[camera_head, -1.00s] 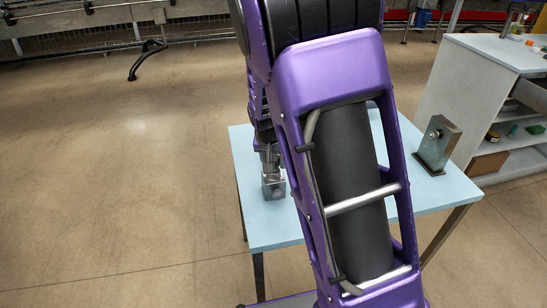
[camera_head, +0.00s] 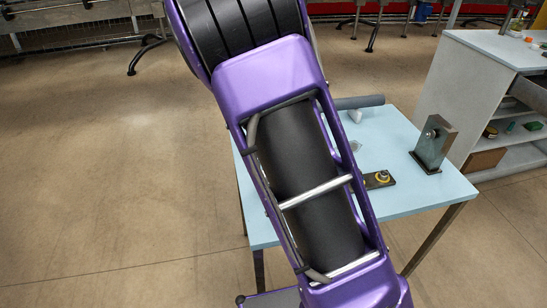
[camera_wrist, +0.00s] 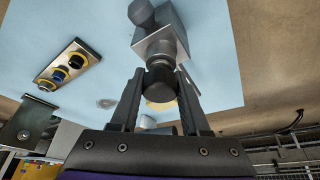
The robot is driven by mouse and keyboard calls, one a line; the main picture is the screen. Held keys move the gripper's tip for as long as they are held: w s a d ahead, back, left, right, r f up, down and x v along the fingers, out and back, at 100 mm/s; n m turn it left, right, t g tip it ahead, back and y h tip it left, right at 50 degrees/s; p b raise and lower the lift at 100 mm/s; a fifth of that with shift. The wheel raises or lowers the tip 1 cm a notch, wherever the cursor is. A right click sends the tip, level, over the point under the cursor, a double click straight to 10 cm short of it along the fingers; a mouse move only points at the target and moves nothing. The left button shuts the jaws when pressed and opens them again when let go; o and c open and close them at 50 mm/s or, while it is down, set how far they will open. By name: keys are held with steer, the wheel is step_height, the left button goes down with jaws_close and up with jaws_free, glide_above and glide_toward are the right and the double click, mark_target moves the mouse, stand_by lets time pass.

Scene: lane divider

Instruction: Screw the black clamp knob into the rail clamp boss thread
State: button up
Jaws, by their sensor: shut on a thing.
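The black clamp knob (camera_wrist: 160,82) sits between the two fingers of my gripper (camera_wrist: 160,92) in the wrist view. The fingers are shut on it. Just beyond the knob, in line with it, is the grey metal block of the rail clamp (camera_wrist: 163,40), with a dark grey cylindrical part (camera_wrist: 141,13) at its far side. The knob's far end meets or overlaps the block's near face. The boss thread is hidden, so I cannot tell how far the knob is in it. In the head view my arm hides the gripper, knob and clamp.
The light blue table (camera_head: 437,192) carries a dark plate with yellow rings (camera_head: 380,179), also in the wrist view (camera_wrist: 68,66). An upright metal bracket (camera_head: 434,145) stands to its right. A grey cylinder (camera_head: 360,102) lies at the back edge. A grey cabinet (camera_head: 455,90) stands beyond.

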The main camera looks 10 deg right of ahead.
steer(key=shift+s+m, duration=0.1)
steer(key=shift+m, duration=0.2)
steer(key=shift+r+m+p, duration=0.15)
steer(key=shift+m+p, duration=0.15)
steer(key=shift+p, duration=0.3)
steer(key=shift+f+m+g+h, duration=0.2)
steer(key=shift+m+g+h, duration=0.1)
steer(key=shift+m, duration=0.1)
